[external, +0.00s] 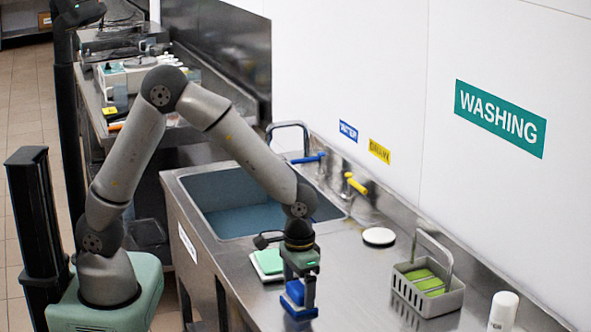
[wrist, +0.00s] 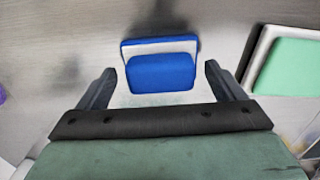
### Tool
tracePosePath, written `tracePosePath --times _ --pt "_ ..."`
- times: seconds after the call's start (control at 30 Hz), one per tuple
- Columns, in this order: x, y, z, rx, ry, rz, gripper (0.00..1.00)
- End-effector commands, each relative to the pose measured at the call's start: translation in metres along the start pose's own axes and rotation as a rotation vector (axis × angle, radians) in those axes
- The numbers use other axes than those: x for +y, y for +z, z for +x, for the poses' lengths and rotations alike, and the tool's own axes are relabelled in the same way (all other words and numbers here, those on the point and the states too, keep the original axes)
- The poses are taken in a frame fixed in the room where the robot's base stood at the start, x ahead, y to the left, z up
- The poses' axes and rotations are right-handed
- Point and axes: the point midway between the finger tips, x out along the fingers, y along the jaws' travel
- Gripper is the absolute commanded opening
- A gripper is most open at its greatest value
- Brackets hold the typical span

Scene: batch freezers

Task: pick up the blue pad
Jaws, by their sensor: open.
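The blue pad (wrist: 160,72) lies on the steel counter and shows between my fingers in the wrist view. It has a raised blue block on a flatter base with a pale edge. In the external view the blue pad (external: 297,294) is at the counter's front, partly covered by my gripper. My gripper (external: 299,283) points down over it with its fingers apart. In the wrist view my gripper (wrist: 158,82) has one finger on each side of the pad, with gaps visible. Whether the fingertips reach down to the pad's level is unclear.
A green pad on a white tray (external: 267,263) lies close behind my gripper. A sink (external: 240,203) is further back. A grey wire-handled caddy (external: 428,297) with green sponges, a white round lid (external: 379,236) and a white bottle (external: 503,311) stand to the right. Counter between them is clear.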

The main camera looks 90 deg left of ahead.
Motion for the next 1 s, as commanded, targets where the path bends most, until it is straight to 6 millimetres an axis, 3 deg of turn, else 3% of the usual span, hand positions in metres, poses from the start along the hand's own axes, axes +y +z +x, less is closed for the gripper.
tracePosePath --times 0.3,0.47,0.5,0.83,1.0 --pt "0.000 0.000 0.007 0.001 0.001 0.000 0.89" --pt "0.000 0.000 0.007 0.001 0.000 0.000 0.45" --pt "0.000 0.000 0.007 0.001 0.000 0.000 0.39" --pt "0.000 -0.001 0.004 0.002 0.001 0.000 0.39" --pt "0.000 -0.001 -0.008 0.004 0.002 0.000 0.39"
